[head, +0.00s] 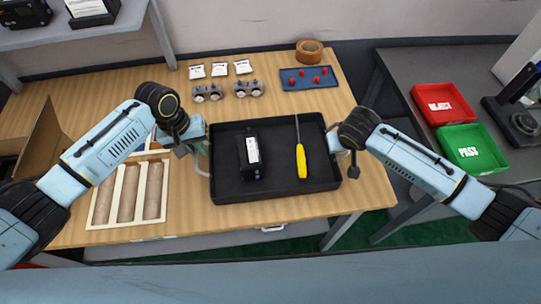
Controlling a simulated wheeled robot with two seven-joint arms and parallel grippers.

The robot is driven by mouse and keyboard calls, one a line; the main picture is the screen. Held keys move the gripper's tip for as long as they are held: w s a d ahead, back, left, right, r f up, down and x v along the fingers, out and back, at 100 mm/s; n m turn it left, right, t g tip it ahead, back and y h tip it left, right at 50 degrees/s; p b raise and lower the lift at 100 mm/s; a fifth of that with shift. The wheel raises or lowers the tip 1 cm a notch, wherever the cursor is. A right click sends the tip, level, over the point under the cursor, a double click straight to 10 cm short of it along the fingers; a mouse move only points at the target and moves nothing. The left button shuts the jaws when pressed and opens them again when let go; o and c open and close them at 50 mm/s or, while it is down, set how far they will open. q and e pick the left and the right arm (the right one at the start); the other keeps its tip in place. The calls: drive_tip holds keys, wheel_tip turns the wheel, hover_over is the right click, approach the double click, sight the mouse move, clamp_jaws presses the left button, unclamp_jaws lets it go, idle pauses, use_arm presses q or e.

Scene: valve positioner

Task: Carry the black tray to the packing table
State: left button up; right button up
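The black tray (277,187) is over the front middle of the light wooden table (300,212); I cannot tell if it touches the top. It holds a black box-like device (243,165) with a white label and a yellow-handled screwdriver (301,160). Pale loop handles show at its left side (201,165) and right side. My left gripper (190,147) is at the left handle and my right gripper (341,147) is at the right handle. The fingers are small and partly hidden by my wrists, so their grip is unclear. No table is visibly marked as the packing table.
A wooden divided crate (115,195) and an open cardboard box (42,145) stand left. Metal fittings (207,93), white packets, a tape roll (309,51) and a blue tray with red parts (308,77) lie behind. Red (441,104) and green (472,149) bins sit on the grey table.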

use_arm(q)
drive_tip(key=o, duration=0.3)
use_arm(e)
drive_tip(key=o, duration=0.3)
drive_tip(key=shift+r, duration=0.1)
use_arm(q)
drive_tip(key=shift+o, duration=0.2)
drive_tip(key=shift+r, duration=0.1)
use_arm(e)
drive_tip(key=shift+o, duration=0.2)
use_arm(q)
wheel_tip(320, 180, up, 12)
drive_tip(key=a, duration=0.2)
use_arm(e)
drive_tip(key=v, duration=1.2)
use_arm(q)
drive_tip(key=shift+s+f, duration=0.15)
drive_tip(key=shift+f, duration=0.05)
